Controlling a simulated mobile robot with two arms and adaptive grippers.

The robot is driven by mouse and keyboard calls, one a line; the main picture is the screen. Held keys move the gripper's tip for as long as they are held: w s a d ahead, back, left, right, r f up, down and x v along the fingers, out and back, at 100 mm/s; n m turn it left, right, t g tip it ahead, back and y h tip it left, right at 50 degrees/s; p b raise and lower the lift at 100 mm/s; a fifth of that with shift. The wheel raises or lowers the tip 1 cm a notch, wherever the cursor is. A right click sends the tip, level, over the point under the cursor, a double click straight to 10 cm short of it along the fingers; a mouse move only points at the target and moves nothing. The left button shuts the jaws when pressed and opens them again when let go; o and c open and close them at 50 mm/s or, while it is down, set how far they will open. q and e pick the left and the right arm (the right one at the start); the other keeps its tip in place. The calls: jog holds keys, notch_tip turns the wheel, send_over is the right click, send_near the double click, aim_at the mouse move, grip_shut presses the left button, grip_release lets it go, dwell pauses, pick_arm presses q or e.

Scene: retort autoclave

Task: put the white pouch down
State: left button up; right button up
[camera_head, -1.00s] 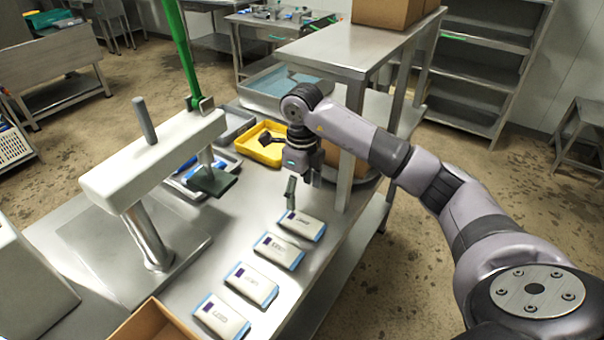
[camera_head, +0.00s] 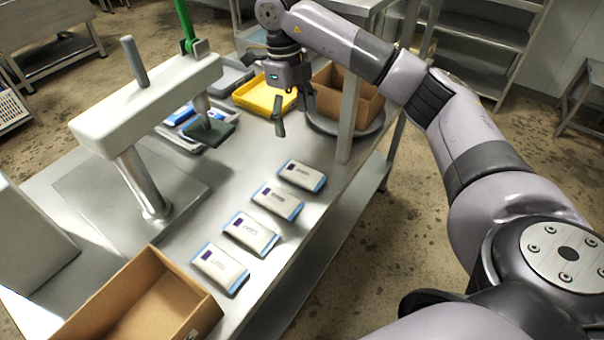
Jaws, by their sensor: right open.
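Several white pouches with blue edges and dark printed marks lie flat in a row on the steel table (camera_head: 185,235). The farthest white pouch (camera_head: 302,174) is apart from the second (camera_head: 277,200), and the nearest (camera_head: 220,268) lies by the cardboard box. Which one the task means cannot be told. My right gripper (camera_head: 293,116) is open and empty, its fingers pointing down, above the table beyond the farthest pouch. It touches no pouch. My left gripper is out of view.
An open cardboard box (camera_head: 150,305) stands at the near edge. A white press-like device with a green lever (camera_head: 145,105) stands on the left. A yellow tray (camera_head: 265,97) and another cardboard box (camera_head: 345,95) are beyond the gripper. A table-stand post (camera_head: 347,125) rises at right.

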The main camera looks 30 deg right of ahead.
jog(key=p, duration=0.1)
send_over(301, 171)
jog(key=f, duration=1)
jog(key=shift+w, duration=0.4)
jog(key=f+p, duration=0.1)
jog(key=f, duration=0.1)
jog(key=s+f+p, duration=0.1)
jog(key=f, duration=0.1)
jog(key=shift+f, duration=0.7)
jog(key=shift+w, duration=0.1)
jog(key=shift+c, duration=0.2)
jog(key=c, duration=1.4)
jog(key=shift+r, duration=0.15)
